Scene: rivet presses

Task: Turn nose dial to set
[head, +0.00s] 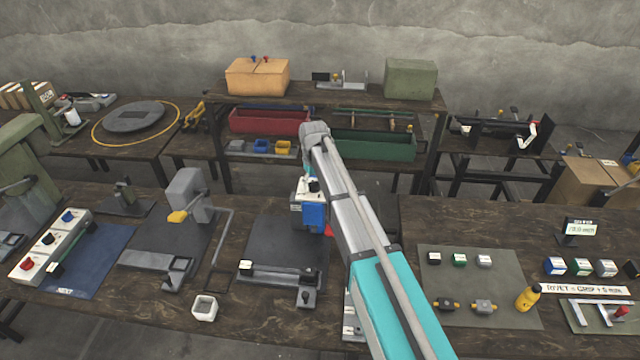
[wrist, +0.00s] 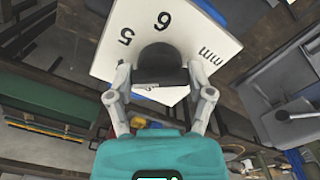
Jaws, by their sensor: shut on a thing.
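In the wrist view the nose dial shows as a black round knob (wrist: 160,58) on a white face plate (wrist: 205,40) marked 5, 6 and "mm". My gripper (wrist: 160,78) has one finger on each side of the knob and is shut on it. The knob's pointer mark cannot be made out. In the head view a blue and white unit (head: 313,216) stands beside my arm, above the dark press base (head: 275,240). My gripper and the dial are not clearly seen there, as my arm covers part of that spot.
A grey mat (head: 480,260) with several small blocks lies to the right. A shelf with a red bin (head: 270,121) and a green bin (head: 373,145) stands behind.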

